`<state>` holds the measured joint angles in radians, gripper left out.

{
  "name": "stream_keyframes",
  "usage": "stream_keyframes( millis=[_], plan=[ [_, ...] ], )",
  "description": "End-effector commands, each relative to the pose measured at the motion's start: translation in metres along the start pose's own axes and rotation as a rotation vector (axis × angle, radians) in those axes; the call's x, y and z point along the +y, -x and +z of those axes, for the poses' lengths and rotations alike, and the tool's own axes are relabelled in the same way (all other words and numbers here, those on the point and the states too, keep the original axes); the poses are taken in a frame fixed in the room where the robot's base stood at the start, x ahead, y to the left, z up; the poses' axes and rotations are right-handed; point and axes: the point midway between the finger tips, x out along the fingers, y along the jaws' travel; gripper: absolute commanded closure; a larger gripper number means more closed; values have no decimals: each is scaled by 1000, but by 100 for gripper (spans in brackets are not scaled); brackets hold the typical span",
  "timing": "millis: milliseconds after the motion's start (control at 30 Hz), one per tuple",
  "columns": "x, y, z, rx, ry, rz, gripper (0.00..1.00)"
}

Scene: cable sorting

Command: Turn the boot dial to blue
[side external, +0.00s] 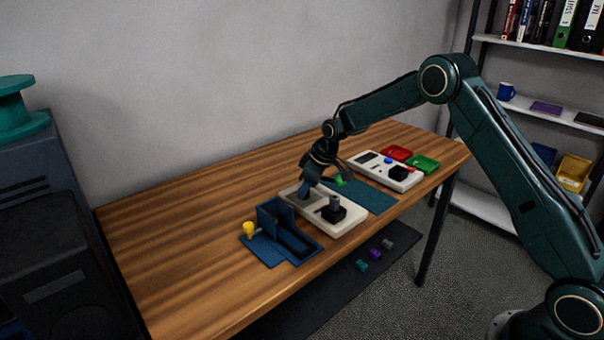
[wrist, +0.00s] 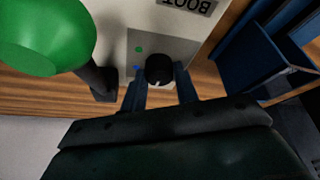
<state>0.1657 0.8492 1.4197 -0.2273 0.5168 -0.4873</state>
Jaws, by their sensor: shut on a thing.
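The boot dial (wrist: 158,68) is a round black knob on a grey plate of the white box (side external: 350,226), beside the BOOT label (wrist: 188,5) in the wrist view. Its short white mark is at the lower edge, towards my gripper. A green dot (wrist: 139,50) lies to its upper left and a blue dot (wrist: 136,68) to its left; the mark is on neither. My gripper (wrist: 162,88) is shut on the dial, one blue finger on each side. In the side view my gripper (side external: 304,190) reaches down to the box's far left end and hides the dial.
A green ball-topped lever (wrist: 45,35) stands close beside my gripper. A black block with a grey post (side external: 334,209) sits on the same box. A blue fixture (side external: 267,248) with a yellow knob (side external: 249,228) is in front. A second white panel (side external: 372,170) and red and green trays lie behind.

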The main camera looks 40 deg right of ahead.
Motion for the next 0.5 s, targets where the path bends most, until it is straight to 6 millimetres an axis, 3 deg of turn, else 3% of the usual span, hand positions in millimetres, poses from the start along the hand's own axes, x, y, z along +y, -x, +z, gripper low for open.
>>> stream_keyframes(
  millis=[500],
  plan=[
    [-4, -1, -1, -20, -403, 167, 93]
  ],
)
